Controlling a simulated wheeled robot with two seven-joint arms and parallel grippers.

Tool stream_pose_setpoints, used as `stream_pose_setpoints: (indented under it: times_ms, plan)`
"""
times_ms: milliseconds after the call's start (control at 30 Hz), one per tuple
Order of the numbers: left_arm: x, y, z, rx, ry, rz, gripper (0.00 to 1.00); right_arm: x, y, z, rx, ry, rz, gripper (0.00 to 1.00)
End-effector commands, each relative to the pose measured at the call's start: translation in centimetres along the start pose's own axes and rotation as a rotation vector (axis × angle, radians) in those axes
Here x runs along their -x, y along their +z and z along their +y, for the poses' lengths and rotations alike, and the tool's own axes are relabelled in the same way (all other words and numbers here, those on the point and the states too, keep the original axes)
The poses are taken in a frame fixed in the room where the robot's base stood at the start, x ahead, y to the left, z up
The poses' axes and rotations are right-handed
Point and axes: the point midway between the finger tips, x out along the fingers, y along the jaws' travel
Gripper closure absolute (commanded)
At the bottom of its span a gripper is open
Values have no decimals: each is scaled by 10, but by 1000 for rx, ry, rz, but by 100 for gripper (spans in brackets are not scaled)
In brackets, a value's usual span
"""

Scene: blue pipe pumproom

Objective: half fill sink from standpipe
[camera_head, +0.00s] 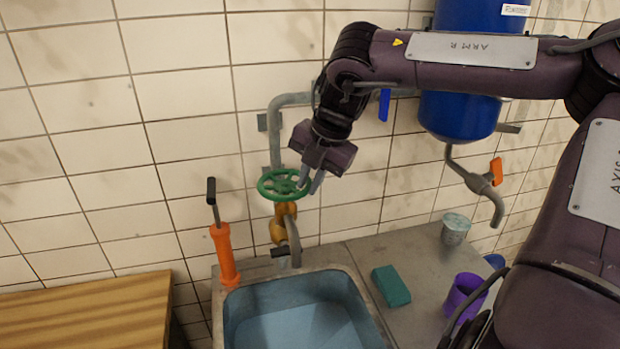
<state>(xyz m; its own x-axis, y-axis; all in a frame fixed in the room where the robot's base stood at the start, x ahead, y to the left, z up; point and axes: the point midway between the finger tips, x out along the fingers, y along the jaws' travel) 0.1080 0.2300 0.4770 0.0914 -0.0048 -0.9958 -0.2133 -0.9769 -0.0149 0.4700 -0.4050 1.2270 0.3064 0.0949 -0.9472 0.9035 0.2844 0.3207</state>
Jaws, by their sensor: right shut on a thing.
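The standpipe (275,120) is a grey pipe on the tiled wall with a green handwheel (271,190) above a brass valve body (278,230). Its grey spout (293,243) points down over the back of the sink. My right gripper (311,187) is at the right side of the handwheel and shut on its rim. The sink (365,287) is a grey metal basin with a bluish inside. A lighter blue surface low in it looks like water, but the front is cut off by the picture edge. I cannot make out a stream under the spout. My left gripper is out of view.
An orange hand pump (223,255) stands at the sink's back left corner. A green sponge (391,286), a metal cup (455,228) and a purple cup (464,297) are on the right counter. A blue tank (458,114) hangs above. A wooden top (90,315) is at left.

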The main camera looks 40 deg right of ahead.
Motion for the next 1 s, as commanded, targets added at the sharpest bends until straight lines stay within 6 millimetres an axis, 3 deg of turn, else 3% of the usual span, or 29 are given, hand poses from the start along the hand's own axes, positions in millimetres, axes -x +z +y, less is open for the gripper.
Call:
stream_pose_setpoints:
  times_ms: [300, 767, 800, 933, 1000]
  plan:
    - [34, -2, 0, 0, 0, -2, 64, 3, 17, 5, 255, -2, 89, 100]
    - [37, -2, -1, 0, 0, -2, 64, -1, 22, 6, 346, 3, 114, 100]
    - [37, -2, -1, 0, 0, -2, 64, -1, 22, 7, 346, 4, 113, 82]
    - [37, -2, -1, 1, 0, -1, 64, -1, 21, 6, 345, 2, 115, 65]
    - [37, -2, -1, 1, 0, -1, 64, -1, 21, 6, 345, 2, 116, 65]
